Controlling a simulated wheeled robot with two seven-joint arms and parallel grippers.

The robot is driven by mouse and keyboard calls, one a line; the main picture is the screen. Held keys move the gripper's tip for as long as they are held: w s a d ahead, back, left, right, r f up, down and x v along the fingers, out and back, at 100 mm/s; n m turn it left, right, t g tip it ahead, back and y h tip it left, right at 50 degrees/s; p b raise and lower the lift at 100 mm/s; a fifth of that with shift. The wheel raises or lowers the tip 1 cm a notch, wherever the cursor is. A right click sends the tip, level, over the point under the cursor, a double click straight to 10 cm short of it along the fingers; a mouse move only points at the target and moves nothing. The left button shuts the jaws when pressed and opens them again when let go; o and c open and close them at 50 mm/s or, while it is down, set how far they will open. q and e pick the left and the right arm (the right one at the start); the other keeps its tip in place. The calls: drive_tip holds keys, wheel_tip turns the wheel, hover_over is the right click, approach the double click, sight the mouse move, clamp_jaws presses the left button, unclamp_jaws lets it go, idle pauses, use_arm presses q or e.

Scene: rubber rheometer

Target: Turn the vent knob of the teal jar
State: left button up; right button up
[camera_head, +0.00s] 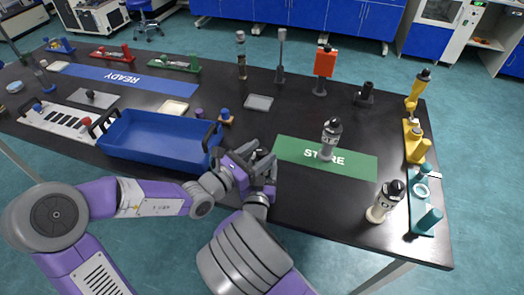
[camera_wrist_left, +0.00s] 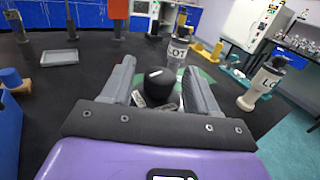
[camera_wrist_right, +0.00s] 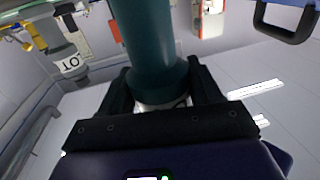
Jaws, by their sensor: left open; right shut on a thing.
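The teal jar (camera_wrist_right: 150,40) fills the upper middle of the right wrist view. My right gripper (camera_wrist_right: 162,88) is shut on it near a pale band. A black round knob (camera_wrist_left: 159,80), apparently the jar's vent knob, shows in the left wrist view. My left gripper (camera_wrist_left: 160,72) is open, with a finger on either side of this knob; a gap shows on both sides, and contact cannot be told. In the head view my left gripper (camera_head: 250,163) and right gripper (camera_head: 265,188) meet over the table's front edge and hide most of the jar.
A blue tray (camera_head: 150,155) stands left of my grippers. A labelled jar (camera_head: 331,138) stands on the green STORE mat (camera_head: 355,165); another labelled jar (camera_head: 380,205) stands right of it. Teal (camera_head: 426,200) and yellow (camera_head: 412,150) fixtures line the right edge. The middle of the table is fairly clear.

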use_arm(q)
drive_tip(key=shift+w+d, duration=0.4)
drive_tip(key=shift+d, duration=0.1)
drive_tip(key=c, duration=0.9)
drive_tip(key=shift+c, duration=0.2)
drive_tip(key=shift+r, duration=0.1)
drive_tip(key=shift+m+g+h, duration=0.4)
drive_tip(key=shift+h, duration=0.1)
drive_tip(key=shift+m+g+h, duration=0.8)
drive_tip(key=shift+m+g, duration=0.2)
drive_tip(key=shift+g, duration=0.3)
